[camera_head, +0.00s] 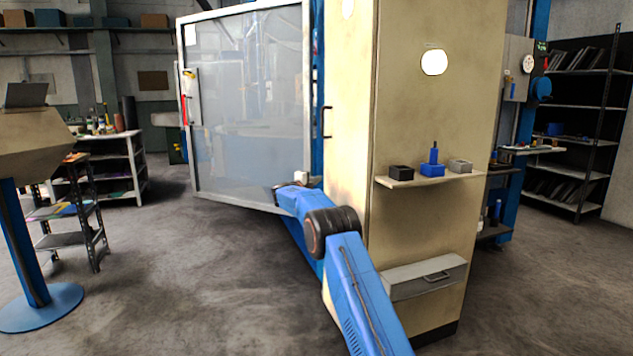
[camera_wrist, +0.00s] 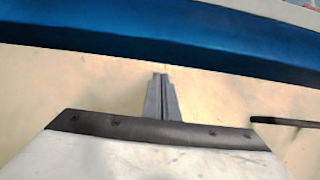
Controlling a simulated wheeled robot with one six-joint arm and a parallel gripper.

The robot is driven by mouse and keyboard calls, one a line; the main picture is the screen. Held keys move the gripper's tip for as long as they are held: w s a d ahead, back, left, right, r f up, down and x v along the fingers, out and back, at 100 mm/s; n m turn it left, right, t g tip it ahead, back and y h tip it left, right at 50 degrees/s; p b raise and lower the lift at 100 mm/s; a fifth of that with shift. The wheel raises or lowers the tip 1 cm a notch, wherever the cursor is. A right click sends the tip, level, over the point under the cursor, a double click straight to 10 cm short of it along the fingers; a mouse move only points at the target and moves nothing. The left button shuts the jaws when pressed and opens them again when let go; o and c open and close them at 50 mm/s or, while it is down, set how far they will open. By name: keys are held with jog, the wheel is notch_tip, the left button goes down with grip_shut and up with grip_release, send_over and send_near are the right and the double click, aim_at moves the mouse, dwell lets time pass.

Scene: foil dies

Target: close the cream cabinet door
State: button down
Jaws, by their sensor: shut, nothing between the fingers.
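The tall cream cabinet (camera_head: 437,120) stands right of centre in the head view. A narrow cream side panel (camera_head: 350,90), which looks like the door, is seen at a steep angle with a dark bar handle (camera_head: 327,122) at its left edge. I cannot tell how far it stands open. In the wrist view a cream surface (camera_wrist: 80,85) fills the middle, with a dark handle (camera_wrist: 290,122) at the right. My gripper (camera_wrist: 160,77) is shut and empty in front of that surface; contact is unclear. In the head view its fingers are hidden at the arm's far end.
A clear panel in a white frame (camera_head: 194,120) stands left of the cabinet, close to my arm. A blue band (camera_wrist: 150,35) crosses the wrist view's top. The cabinet carries a shelf (camera_head: 405,181) with small boxes and a grey drawer box (camera_head: 425,277).

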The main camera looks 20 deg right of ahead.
jog(key=a, duration=1.1)
jog(key=s+a+r+n+t+y, duration=0.3)
jog(key=s+r+n+y, duration=0.15)
jog(key=r, duration=0.45)
jog(key=s+a+r+n+t+y, duration=0.3)
jog(key=s+a+r+n+t, duration=0.15)
jog(key=r, duration=0.55)
jog(key=s+a+r+n+g+y, duration=0.1)
jog(key=s+a+r+n+y, duration=0.25)
jog(key=s, duration=0.65)
jog(key=s+a+n+g+y, duration=0.1)
jog(key=s+a+n+y, duration=0.1)
jog(key=s+n+y, duration=0.5)
jog(key=s+d+f+n+g+h, duration=0.1)
jog(key=s+f+n+g, duration=0.2)
jog(key=s+f, duration=0.7)
jog(key=s+d+f+n+g+h, duration=0.1)
jog(key=s+f+n+g, duration=0.2)
jog(key=s+f, duration=0.8)
jog(key=s+d+f+n+g+h, duration=0.1)
jog(key=s+f, duration=0.9)
jog(key=s, duration=3.3)
jog(key=n+g, duration=0.2)
jog(key=g, duration=0.2)
jog(key=shift+d+f+h, duration=0.15)
jog(key=shift+d+h, duration=0.1)
jog(key=shift+h, duration=0.05)
jog(key=shift+g, duration=0.25)
